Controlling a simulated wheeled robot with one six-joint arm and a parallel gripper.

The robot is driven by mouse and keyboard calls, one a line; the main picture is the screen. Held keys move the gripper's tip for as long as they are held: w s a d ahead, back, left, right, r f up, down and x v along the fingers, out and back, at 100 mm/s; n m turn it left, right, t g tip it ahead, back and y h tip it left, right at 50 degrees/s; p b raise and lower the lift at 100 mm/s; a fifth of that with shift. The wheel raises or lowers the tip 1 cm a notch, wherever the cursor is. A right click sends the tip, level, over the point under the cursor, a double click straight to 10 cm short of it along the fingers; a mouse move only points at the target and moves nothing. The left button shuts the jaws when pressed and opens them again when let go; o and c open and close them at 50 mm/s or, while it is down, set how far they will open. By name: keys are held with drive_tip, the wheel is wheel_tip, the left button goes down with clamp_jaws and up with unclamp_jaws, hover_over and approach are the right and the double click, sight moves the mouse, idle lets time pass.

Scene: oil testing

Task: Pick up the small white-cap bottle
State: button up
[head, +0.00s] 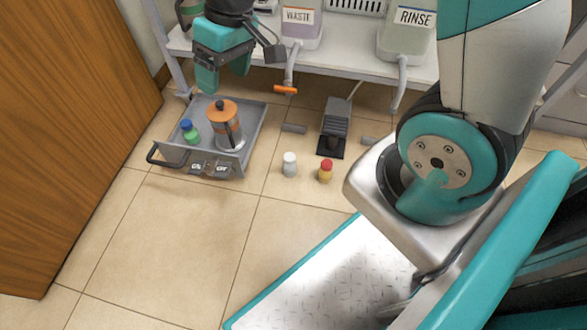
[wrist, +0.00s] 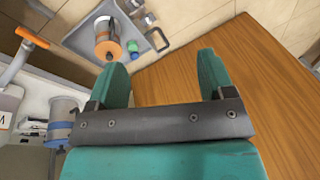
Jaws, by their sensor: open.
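The small white-cap bottle (head: 289,164) stands upright on the tiled floor in the head view, left of a red-cap bottle (head: 326,171) with a yellowish body. My gripper (head: 222,83) is up at the top left, above the grey tray and well away from the white-cap bottle. In the wrist view my gripper (wrist: 163,75) is open, with its two teal fingers apart and nothing between them. I do not see the white-cap bottle in the wrist view.
A grey tray (head: 253,119) holds an orange-lidded canister (head: 229,125), a blue-cap bottle (head: 186,128) and a green bottle (head: 193,136). A black pedal (head: 335,125) lies behind the bottles. A wooden panel (head: 75,120) stands left. Floor in front is clear.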

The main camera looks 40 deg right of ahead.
drive_tip(key=w+d+f+m+h+b, duration=0.1)
drive_tip(key=w+d+f, duration=0.2)
drive_tip(key=f, duration=0.4)
drive_tip(key=w+d+f+m+b, duration=0.1)
drive_tip(key=w+d+f+b, duration=0.15)
drive_tip(key=f, duration=0.55)
drive_tip(key=h+b, duration=0.1)
drive_tip(key=b, duration=0.1)
hover_over(290, 157)
drive_tip(key=w+a, duration=0.3)
wheel_tip(290, 157, down, 18)
drive_tip(key=shift+m+g+h, duration=0.3)
drive_tip(key=shift+m+h, duration=0.3)
drive_tip(key=d+f, duration=0.1)
drive_tip(key=f, duration=0.2)
drive_tip(key=s+d+f+b, duration=0.1)
drive_tip(key=f, duration=0.3)
drive_tip(key=s+d+f+b, duration=0.1)
drive_tip(key=f, duration=0.2)
drive_tip(key=shift+s+d+f, duration=0.1)
drive_tip(key=shift+d+f, duration=0.1)
drive_tip(key=f+b, duration=0.5)
drive_tip(key=shift+s+a+f, duration=0.2)
drive_tip(key=shift+s+a, duration=0.05)
drive_tip(key=shift+s, duration=0.05)
drive_tip(key=shift+r, duration=0.1)
drive_tip(key=c, duration=1.1)
